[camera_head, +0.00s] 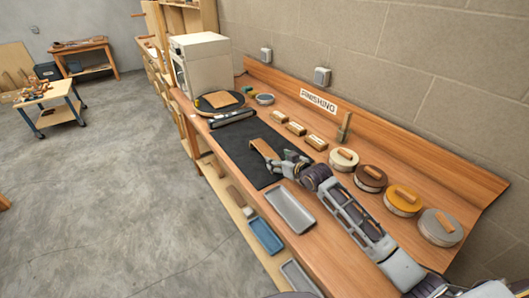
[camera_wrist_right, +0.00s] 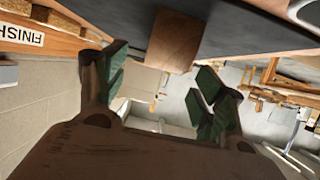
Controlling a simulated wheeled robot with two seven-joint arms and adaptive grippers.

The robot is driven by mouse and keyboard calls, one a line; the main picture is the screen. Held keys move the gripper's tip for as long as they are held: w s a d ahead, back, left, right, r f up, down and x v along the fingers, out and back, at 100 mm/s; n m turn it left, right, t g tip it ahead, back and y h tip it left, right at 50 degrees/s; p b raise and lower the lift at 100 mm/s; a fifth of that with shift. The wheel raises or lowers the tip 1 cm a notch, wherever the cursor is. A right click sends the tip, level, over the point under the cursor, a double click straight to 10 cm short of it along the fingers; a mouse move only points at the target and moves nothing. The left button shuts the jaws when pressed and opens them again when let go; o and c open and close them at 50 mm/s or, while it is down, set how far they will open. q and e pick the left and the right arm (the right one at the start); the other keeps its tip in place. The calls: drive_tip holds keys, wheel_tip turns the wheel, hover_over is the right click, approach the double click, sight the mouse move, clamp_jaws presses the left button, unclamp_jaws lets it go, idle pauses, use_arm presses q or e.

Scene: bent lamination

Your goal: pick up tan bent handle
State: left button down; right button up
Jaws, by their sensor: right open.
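The tan bent handle (camera_head: 263,149) lies on the black mat (camera_head: 240,146) on the bench in the head view. It also shows as a tan block (camera_wrist_right: 176,40) at the top centre of the right wrist view. My right gripper (camera_head: 279,163) is at the near right end of the handle, low over the mat. In the wrist view its two green-padded fingers (camera_wrist_right: 160,78) are spread apart, with the handle beyond the tips, roughly between them. Whether a finger touches the handle cannot be told. My left gripper is not in view.
Several round tins (camera_head: 344,159) line the bench's right side. Small wooden blocks (camera_head: 296,128) sit along the back. A grey tray (camera_head: 290,209) lies in front of the mat. A round dark board (camera_head: 219,102) and a white machine (camera_head: 201,62) stand at the far end.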

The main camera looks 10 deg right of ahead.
sight(273, 157)
drive_tip(key=shift+w, duration=0.15)
drive_tip(key=shift+a+p+x, duration=0.15)
drive_tip(key=shift+p+x, duration=0.05)
drive_tip(key=shift+x, duration=0.6)
drive_tip(key=shift+a+p+x, duration=0.15)
drive_tip(key=shift+x, duration=1.5)
drive_tip(key=shift+c, duration=0.3)
drive_tip(key=c, duration=0.9)
